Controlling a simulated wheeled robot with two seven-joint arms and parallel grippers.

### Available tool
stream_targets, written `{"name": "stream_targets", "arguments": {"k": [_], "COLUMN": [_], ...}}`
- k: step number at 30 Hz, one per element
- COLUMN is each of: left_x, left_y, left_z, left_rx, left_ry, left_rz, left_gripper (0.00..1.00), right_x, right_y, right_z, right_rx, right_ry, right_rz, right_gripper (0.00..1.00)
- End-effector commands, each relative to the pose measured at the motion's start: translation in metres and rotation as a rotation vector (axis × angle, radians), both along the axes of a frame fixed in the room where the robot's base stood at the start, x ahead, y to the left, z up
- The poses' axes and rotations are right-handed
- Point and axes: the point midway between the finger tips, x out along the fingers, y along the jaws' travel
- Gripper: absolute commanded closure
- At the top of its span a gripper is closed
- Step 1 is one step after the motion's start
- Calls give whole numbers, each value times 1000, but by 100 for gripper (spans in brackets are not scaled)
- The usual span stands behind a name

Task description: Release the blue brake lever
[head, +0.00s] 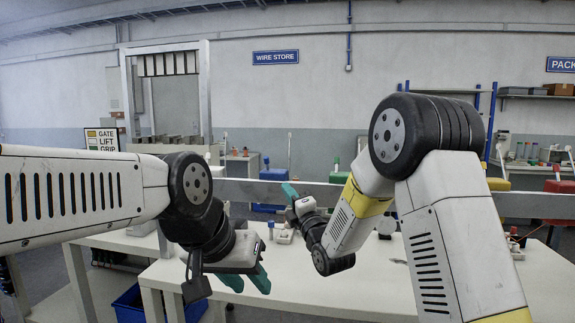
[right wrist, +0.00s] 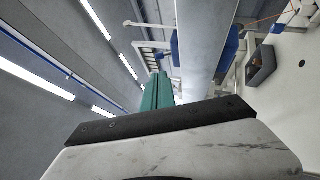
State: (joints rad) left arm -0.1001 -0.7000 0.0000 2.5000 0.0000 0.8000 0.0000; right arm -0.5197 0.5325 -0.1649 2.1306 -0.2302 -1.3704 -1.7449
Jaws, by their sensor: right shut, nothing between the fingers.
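I cannot pick out the blue brake lever with certainty. A small blue upright piece (head: 271,227) stands on the white table beside a small white block; it is too small to identify. My right gripper (head: 289,190) is raised above the table's far side, its teal fingers together and empty, pointing up and left. In the right wrist view its fingers (right wrist: 157,90) are closed, with nothing between them. My left gripper (head: 247,284) hangs low at the table's left front, its two teal fingers apart with nothing seen between them.
The white table (head: 360,285) has much bare surface. A grey rail (head: 240,191) runs behind it. Blue bodies (head: 270,198) stand beyond the rail. A blue bin (head: 130,303) sits low at left. A dark tray (right wrist: 263,66) lies on the surface in the right wrist view.

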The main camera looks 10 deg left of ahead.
Motion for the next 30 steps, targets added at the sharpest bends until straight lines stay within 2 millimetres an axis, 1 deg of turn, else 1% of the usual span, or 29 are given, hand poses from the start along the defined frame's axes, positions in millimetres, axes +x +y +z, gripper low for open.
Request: {"name": "stream_targets", "arguments": {"k": [3,12,17,20,30], "left_x": [0,0,0,0,0], "left_y": [0,0,0,0,0], "left_z": [0,0,0,0,0], "left_rx": [0,0,0,0,0], "left_ry": [0,0,0,0,0], "left_rz": [0,0,0,0,0], "left_gripper": [64,64,64,64,64], "right_x": [-1,-1,4,15,70], "right_y": [3,3,7,15,53], "right_z": [-1,-1,2,7,32], "right_rx": [-8,-9,-8,-8,-8], "right_ry": [-23,-26,-28,-27,-27], "right_rz": [1,0,1,2,1], "right_gripper": [100,100,100,100,100]}}
